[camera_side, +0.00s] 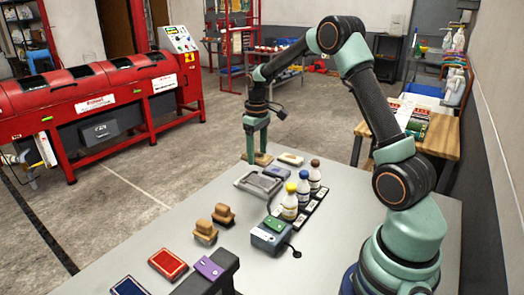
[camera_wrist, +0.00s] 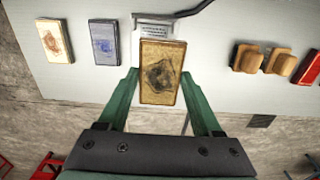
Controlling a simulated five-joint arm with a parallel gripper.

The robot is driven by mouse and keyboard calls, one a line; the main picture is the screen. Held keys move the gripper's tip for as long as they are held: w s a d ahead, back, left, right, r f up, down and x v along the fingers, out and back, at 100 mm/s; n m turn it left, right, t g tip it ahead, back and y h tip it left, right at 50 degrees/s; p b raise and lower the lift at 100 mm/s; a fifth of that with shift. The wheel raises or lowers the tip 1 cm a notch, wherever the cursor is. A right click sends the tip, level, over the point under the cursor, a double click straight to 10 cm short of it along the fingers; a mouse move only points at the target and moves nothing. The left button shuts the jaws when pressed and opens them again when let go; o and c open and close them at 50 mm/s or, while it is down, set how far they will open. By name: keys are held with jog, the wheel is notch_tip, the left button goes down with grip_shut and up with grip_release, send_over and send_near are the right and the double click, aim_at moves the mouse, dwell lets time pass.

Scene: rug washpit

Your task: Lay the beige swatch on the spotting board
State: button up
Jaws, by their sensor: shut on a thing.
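My gripper (camera_side: 257,157) is shut on the beige swatch (camera_wrist: 162,72), a tan rectangle with a dark brown stain. The swatch sits between the two green fingertips (camera_wrist: 160,74) in the wrist view. In the side view it shows at the far edge of the table (camera_side: 262,160); how high it is above the top I cannot tell. The spotting board (camera_side: 246,186), a grey plate, lies nearer the side camera. In the wrist view the board (camera_wrist: 153,31) is just beyond the swatch, which covers its near part.
A cream stained swatch (camera_wrist: 54,41) and a blue-grey swatch (camera_wrist: 103,43) lie left in the wrist view. Several bottles (camera_side: 303,189) stand beside the board. Two wooden brushes (camera_side: 222,214), a red swatch (camera_side: 168,264) and a grey-green box (camera_side: 271,236) are nearer the side camera.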

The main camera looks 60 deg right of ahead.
aim_at(261, 181)
jog(key=shift+s+d+f, duration=0.1)
jog(key=shift+d+f, duration=0.6)
jog(key=shift+f, duration=2.9)
jog(key=shift+f, duration=0.45)
jog(key=o, duration=1.4)
jog(key=shift+r, duration=0.1)
jog(key=shift+r, duration=3.45)
